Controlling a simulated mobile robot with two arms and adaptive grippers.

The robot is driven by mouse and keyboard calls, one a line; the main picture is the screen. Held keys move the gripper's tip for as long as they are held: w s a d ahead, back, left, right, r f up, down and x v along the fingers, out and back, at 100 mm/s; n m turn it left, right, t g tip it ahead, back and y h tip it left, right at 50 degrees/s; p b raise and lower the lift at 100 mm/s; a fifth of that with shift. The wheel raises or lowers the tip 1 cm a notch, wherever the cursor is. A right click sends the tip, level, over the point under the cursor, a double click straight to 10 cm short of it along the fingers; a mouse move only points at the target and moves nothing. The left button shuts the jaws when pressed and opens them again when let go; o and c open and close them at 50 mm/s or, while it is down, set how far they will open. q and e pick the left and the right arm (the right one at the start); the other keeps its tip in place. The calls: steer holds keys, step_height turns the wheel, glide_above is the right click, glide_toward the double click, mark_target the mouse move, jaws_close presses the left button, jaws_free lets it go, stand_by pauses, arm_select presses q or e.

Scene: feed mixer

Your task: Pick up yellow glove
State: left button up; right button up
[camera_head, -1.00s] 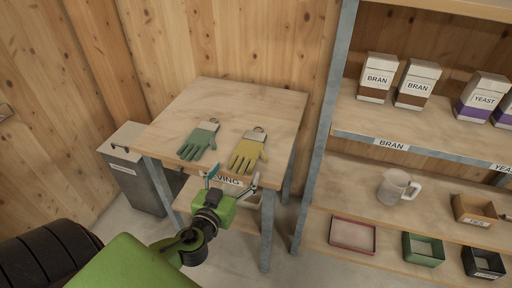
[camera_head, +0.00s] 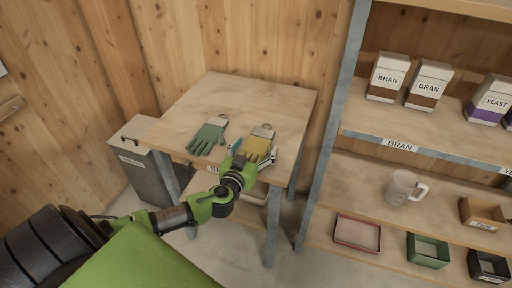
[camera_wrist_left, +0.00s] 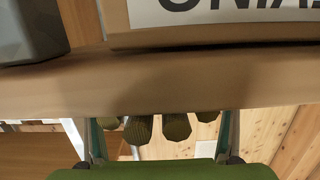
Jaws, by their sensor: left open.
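The yellow glove (camera_head: 261,138) lies on the wooden table (camera_head: 215,88), near its front edge, fingers toward me. My left gripper (camera_head: 252,156) is open at that front edge, its two fingers spread to either side of the glove's finger end. The gripper partly covers the glove's lower part. In the left wrist view, olive-yellow glove fingertips (camera_wrist_left: 175,126) show beyond the table's front edge, between the two gripper fingers (camera_wrist_left: 160,140). I cannot tell whether they touch. My right gripper is out of view.
A green glove (camera_head: 208,136) lies left of the yellow one. A grey bin (camera_head: 146,175) stands left of the table. A shelf with bran boxes (camera_head: 387,78), a jug (camera_head: 404,187) and small trays (camera_head: 357,233) is on the right. The back of the table is clear.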

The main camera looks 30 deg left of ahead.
mark_target(255, 147)
arm_select(q)
steer(key=shift+w, duration=0.1)
steer(key=c, duration=1.2)
steer(key=shift+r, duration=0.15)
steer(key=shift+r, duration=0.25)
step_height(255, 147, up, 2)
steer(key=shift+r, duration=0.25)
steer(key=s+r, duration=0.2)
steer(key=s+d+r, duration=0.1)
steer(key=s+r, duration=0.1)
steer(key=r, duration=0.1)
steer(key=shift+s+d+r, duration=0.15)
steer(key=shift+d, duration=0.05)
steer(key=s+d+r, duration=0.1)
steer(key=s, duration=0.2)
steer(key=s+d+r, duration=0.1)
steer(key=s+r, duration=0.1)
steer(key=s, duration=0.1)
steer(key=s+r, duration=0.1)
steer(key=s, duration=0.2)
steer(key=shift+d+r+b, duration=0.25)
steer(key=shift+d+b, duration=0.05)
steer(key=shift+d, duration=0.1)
